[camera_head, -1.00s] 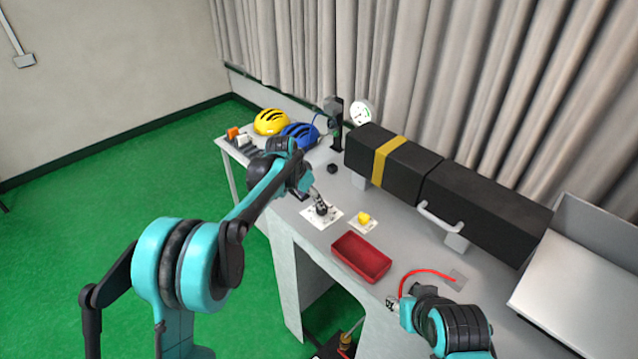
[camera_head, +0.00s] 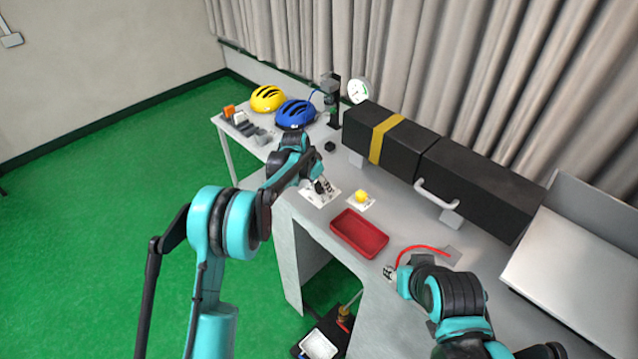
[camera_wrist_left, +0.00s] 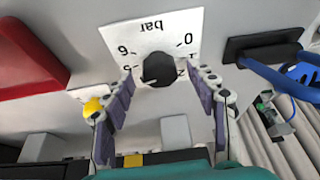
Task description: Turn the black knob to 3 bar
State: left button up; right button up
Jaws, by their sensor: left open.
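The black knob (camera_wrist_left: 158,69) sits on a white dial plate (camera_wrist_left: 160,30) marked "bar", seen upside down in the left wrist view. The figures 0 and 6 show above the knob on either side; lower figures are partly hidden. A small pale mark on the knob points to the lower left; I cannot tell its exact value. My left gripper (camera_wrist_left: 160,76) is open, its fingers on either side of the knob; contact is unclear. In the head view the left gripper (camera_head: 322,185) is over the dial plate (camera_head: 316,198). My right gripper (camera_head: 390,272) is near a red wire, its fingers unclear.
A yellow knob (camera_head: 361,196) on a small white plate is beside the dial. A red tray (camera_head: 359,236) lies nearer the right arm. A black box with a yellow band (camera_head: 376,143) runs along the back. A round gauge (camera_head: 358,90) and two helmets stand farther off.

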pick_arm(q)
jog(key=c, duration=1.2)
jog(key=shift+o, duration=0.2)
jog(key=n+b, duration=0.1)
jog(key=n+y+b, duration=0.1)
jog(key=n, duration=0.1)
jog(key=shift+d+f+t+b, duration=0.1)
jog(key=shift+f+t+b, duration=0.1)
jog(key=shift+t+b, duration=0.2)
jog(key=n+b, duration=0.1)
jog(key=n, duration=0.1)
jog(key=n+y+b, duration=0.1)
jog(key=n, duration=0.1)
jog(key=shift+d+n+t+y, duration=0.1)
jog(key=shift+n+t+y, duration=0.2)
jog(key=n+y+b, duration=0.1)
jog(key=n, duration=0.1)
jog(key=n+b, duration=0.1)
jog(key=n, duration=0.1)
jog(key=shift+d+r+y, duration=0.1)
jog(key=shift+d+y, duration=0.05)
jog(key=shift+y, duration=0.25)
jog(key=shift+n+g+y, duration=0.5)
jog(key=shift+n+y, duration=0.1)
jog(key=shift+n, duration=1.5)
